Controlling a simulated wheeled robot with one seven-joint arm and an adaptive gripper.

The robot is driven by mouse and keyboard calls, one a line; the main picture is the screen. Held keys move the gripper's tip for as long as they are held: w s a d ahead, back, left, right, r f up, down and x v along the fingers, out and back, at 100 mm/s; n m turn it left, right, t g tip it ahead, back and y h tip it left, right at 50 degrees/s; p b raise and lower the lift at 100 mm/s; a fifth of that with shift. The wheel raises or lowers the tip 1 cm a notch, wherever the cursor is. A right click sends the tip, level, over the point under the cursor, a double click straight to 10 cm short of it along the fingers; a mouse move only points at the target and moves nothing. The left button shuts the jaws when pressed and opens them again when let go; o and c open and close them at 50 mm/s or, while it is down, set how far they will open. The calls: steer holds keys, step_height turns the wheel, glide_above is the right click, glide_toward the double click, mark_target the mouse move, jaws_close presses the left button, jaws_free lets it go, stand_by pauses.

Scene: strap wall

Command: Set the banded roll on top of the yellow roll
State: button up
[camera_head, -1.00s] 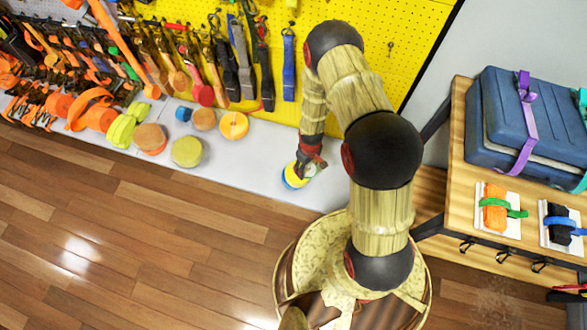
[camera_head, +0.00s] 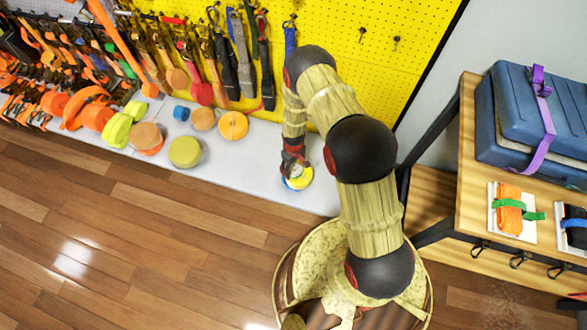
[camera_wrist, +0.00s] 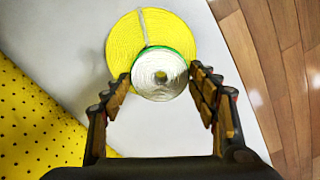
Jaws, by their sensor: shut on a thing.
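The yellow roll (camera_wrist: 121,45) lies flat on the pale ledge, a wide disc with a pale strip across it; it shows in the head view (camera_head: 306,184). The banded roll (camera_wrist: 160,73) is a smaller white coil with a dark centre and a green edge. It is between my gripper's fingertips (camera_wrist: 163,78) and overlaps the near part of the yellow roll, off its centre. I cannot tell whether the two touch. In the head view my gripper (camera_head: 294,172) points down at the yellow roll and hides part of it. It is shut on the banded roll.
Orange, lime and tan rolls, including a yellow-green roll (camera_head: 185,152) and an orange roll (camera_head: 233,126), stand left on the ledge (camera_head: 245,165). A yellow pegboard (camera_head: 370,60) with hanging straps rises behind. A wooden bench (camera_head: 475,190) with a blue case (camera_head: 525,115) stands right.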

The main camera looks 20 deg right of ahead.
steer(key=shift+r, duration=0.1)
steer(key=o, duration=0.7)
steer(key=shift+o, duration=0.2)
step_height(320, 180, up, 12)
steer(key=p, duration=0.5)
step_height(320, 180, up, 37)
steer(key=m+t, duration=0.2)
steer(key=t, duration=0.1)
glide_above(293, 168)
steer(key=s+r+m+t, duration=0.1)
steer(key=s+r, duration=0.8)
steer(key=r, duration=0.5)
steer(key=s+r, duration=0.3)
steer(key=s, duration=0.4)
steer(key=s+r+m+t, duration=0.1)
steer(key=s+r, duration=0.2)
steer(key=s, duration=0.4)
steer(key=shift+d+t, duration=0.2)
steer(key=shift+t, duration=0.1)
